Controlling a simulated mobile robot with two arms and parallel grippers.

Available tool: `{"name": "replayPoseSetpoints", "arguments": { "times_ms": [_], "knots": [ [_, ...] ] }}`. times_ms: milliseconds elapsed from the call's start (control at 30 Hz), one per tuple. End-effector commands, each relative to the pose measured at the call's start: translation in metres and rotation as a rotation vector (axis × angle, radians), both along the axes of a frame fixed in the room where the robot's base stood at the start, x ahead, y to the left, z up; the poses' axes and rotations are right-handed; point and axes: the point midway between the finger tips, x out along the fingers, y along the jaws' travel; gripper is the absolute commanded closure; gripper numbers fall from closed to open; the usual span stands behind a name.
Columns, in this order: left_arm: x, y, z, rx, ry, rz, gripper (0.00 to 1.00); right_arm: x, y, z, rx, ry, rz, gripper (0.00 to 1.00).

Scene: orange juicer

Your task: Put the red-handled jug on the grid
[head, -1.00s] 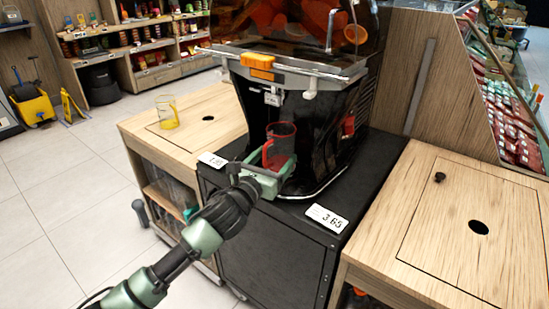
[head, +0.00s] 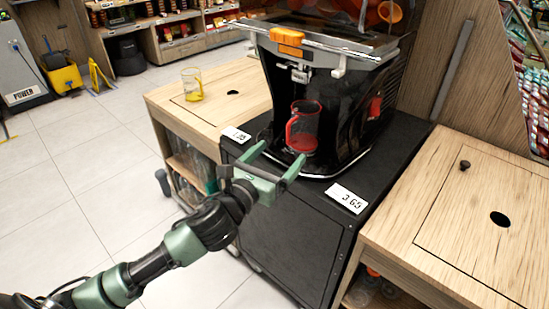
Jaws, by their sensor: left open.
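The red-handled jug (head: 305,128) stands upright at the foot of the black juicer (head: 345,110), under its spout, with its red handle toward the left front. The grid under it is hard to make out; the jug and the dark base hide most of it. My left gripper (head: 275,158) is open and empty, with its two green fingers pointing toward the jug from the front left. A gap shows between the fingertips and the jug. My right gripper is not in view.
A yellow-handled jug (head: 192,85) stands on the wooden counter (head: 150,97) at the left. Price tags (head: 346,198) lie along the black cabinet's front edge. Another wooden counter (head: 480,225) with a round hole is at the right.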

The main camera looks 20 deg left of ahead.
Motion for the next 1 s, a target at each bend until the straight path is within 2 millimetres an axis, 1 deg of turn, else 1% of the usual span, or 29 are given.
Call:
{"name": "replayPoseSetpoints", "arguments": {
  "times_ms": [33,100,267,367,433,467,500,567,600,667,700,767,800,867,900,967,1000],
  "knots": [
    [-0.006,0.001,-0.001,0.002,0.001,-0.001,0.12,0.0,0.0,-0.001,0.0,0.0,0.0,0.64],
    [-0.012,0.002,0.0,0.0,0.001,-0.001,0.12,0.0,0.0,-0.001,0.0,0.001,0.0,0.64],
    [-0.017,0.002,-0.001,-0.006,0.003,0.0,0.12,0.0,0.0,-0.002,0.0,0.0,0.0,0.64],
    [-0.017,0.006,-0.015,-0.089,0.047,0.023,0.12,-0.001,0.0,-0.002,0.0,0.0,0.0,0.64],
    [-0.018,0.012,-0.04,-0.232,0.123,0.065,0.12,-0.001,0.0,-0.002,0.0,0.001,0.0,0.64],
    [-0.02,0.015,-0.054,-0.314,0.165,0.091,0.12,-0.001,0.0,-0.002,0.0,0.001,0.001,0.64],
    [-0.023,0.02,-0.077,-0.441,0.227,0.138,0.12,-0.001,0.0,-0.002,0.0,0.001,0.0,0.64],
    [-0.032,0.027,-0.115,-0.656,0.324,0.227,0.12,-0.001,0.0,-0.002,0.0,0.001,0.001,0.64],
    [-0.04,0.031,-0.143,-0.807,0.387,0.298,0.12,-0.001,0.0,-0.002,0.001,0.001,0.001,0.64],
    [-0.057,0.035,-0.184,-1.033,0.474,0.421,0.12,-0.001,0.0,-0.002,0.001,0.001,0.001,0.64],
    [-0.071,0.037,-0.212,-1.183,0.522,0.514,0.12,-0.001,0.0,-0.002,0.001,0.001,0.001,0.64],
    [-0.096,0.037,-0.254,-1.409,0.584,0.674,0.12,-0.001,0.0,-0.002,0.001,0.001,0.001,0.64],
    [-0.117,0.036,-0.282,-1.558,0.613,0.795,0.12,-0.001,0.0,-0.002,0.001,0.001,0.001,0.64],
    [-0.15,0.032,-0.32,-1.767,0.637,0.991,0.12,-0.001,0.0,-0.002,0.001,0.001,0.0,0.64],
    [-0.172,0.028,-0.343,-1.892,0.635,1.124,0.12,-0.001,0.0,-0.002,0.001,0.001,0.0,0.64],
    [-0.206,0.021,-0.371,-2.054,0.613,1.32,0.12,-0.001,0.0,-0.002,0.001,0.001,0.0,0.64],
    [-0.227,0.016,-0.387,-2.141,0.586,1.445,0.12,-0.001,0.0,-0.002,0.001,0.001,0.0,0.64]
  ]
}}
